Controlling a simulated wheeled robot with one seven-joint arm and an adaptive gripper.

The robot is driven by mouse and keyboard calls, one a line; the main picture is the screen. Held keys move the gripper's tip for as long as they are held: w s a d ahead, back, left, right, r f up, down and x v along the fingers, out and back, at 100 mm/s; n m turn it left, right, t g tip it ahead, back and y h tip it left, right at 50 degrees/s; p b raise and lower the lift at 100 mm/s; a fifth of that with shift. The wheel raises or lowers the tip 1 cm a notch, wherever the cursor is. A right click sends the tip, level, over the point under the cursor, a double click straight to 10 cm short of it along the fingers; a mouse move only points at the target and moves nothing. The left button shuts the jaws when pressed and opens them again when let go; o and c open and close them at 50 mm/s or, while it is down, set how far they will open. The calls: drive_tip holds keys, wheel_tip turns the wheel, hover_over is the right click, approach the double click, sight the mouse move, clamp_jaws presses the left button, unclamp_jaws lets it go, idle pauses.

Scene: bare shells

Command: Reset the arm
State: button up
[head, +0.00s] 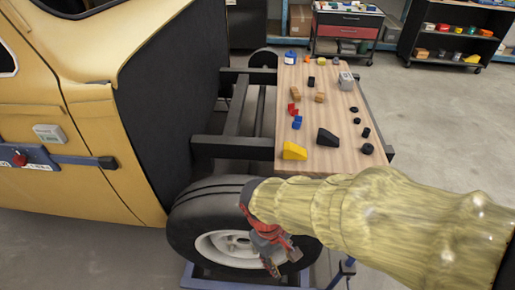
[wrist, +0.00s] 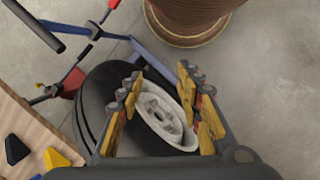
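My arm (head: 385,215), in a pale yellow sleeve, reaches in from the right in the head view. My gripper (head: 281,262) hangs low in front of the wheel (head: 211,243), below the near edge of the wooden board (head: 337,130). In the wrist view my gripper (wrist: 160,82) has its two yellow-padded fingers spread apart. Nothing is held between them. The wheel's pale rim (wrist: 160,114) shows behind the fingers, and I cannot tell if they touch it.
The board carries a yellow wedge (head: 295,151), a black wedge (head: 328,137), a grey block (head: 346,80) and several small pieces. A yellow vehicle body (head: 60,110) stands at left. Open floor (head: 440,120) lies right of the board.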

drive_tip(key=d+r+m+t+y+p, duration=0.1)
drive_tip(key=d+r+m+t, duration=0.2)
drive_tip(key=d+r, duration=0.3)
drive_tip(key=d+r+m+t+y+p, duration=0.1)
drive_tip(key=d+r+m+t, duration=0.2)
drive_tip(key=r, duration=1.2)
drive_tip(key=d+m, duration=0.1)
drive_tip(key=d, duration=0.2)
drive_tip(key=shift+d+r+m+t+p, duration=0.15)
drive_tip(key=shift+d+m+t+p, duration=0.15)
drive_tip(key=shift+d+m+p, duration=0.1)
drive_tip(key=shift+d, duration=0.1)
